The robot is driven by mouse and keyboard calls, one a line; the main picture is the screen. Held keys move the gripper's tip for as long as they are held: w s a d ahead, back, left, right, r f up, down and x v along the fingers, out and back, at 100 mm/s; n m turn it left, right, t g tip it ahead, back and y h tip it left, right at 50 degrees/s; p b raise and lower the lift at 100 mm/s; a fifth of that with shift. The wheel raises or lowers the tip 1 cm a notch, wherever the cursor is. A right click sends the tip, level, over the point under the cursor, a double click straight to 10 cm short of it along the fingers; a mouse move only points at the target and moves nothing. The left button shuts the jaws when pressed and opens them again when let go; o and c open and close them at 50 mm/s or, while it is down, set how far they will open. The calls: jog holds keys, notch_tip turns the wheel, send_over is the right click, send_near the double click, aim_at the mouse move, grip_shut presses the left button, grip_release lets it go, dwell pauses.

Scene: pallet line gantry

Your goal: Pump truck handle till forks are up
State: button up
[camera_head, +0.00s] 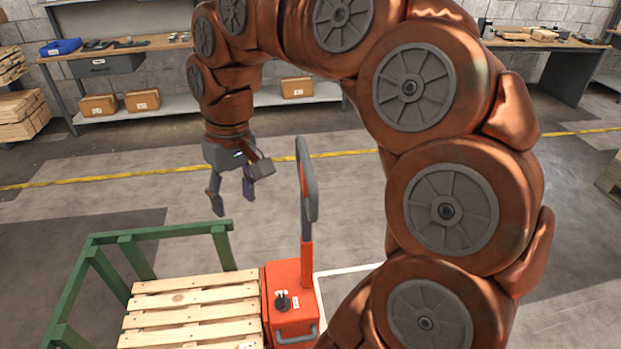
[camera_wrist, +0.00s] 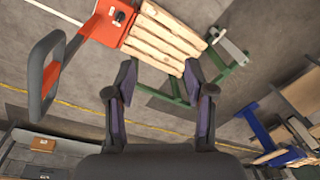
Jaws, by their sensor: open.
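The orange pallet truck (camera_head: 291,292) stands at the bottom centre of the head view, with its handle (camera_head: 307,195) upright, orange on the shaft with a dark grey loop at the top. My gripper (camera_head: 233,205) hangs open and empty, pointing down, to the left of the handle and apart from it. In the wrist view, the handle (camera_wrist: 46,75) is at the left and the truck body (camera_wrist: 112,22) at the top. The open fingers (camera_wrist: 160,105) are over bare floor there. The forks are hidden, so their height cannot be told.
A wooden pallet (camera_head: 190,306) lies beside the truck body, within a green frame (camera_head: 160,232). Workbenches (camera_head: 115,50) stand along the back wall, with cardboard boxes (camera_head: 142,100) on a low shelf. The floor behind the truck is clear, crossed by a yellow line.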

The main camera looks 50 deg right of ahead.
jog(key=w+d+m+b, duration=0.1)
jog(key=w+d, duration=0.3)
jog(key=d, duration=0.2)
jog(key=m+t+b, duration=0.1)
jog(key=m+b, duration=0.2)
jog(key=m, duration=0.3)
send_over(311, 174)
jog(key=d, duration=0.2)
notch_tip(311, 174, down, 5)
jog(key=shift+y, duration=0.3)
jog(key=shift+a+f+p, duration=0.3)
jog(key=shift+f, duration=1)
jog(key=shift+a+f+p, duration=0.25)
jog(key=shift+f+p, duration=0.1)
jog(key=shift+f, duration=0.9)
jog(key=shift+a+f+p, duration=0.3)
jog(key=shift+f, duration=1)
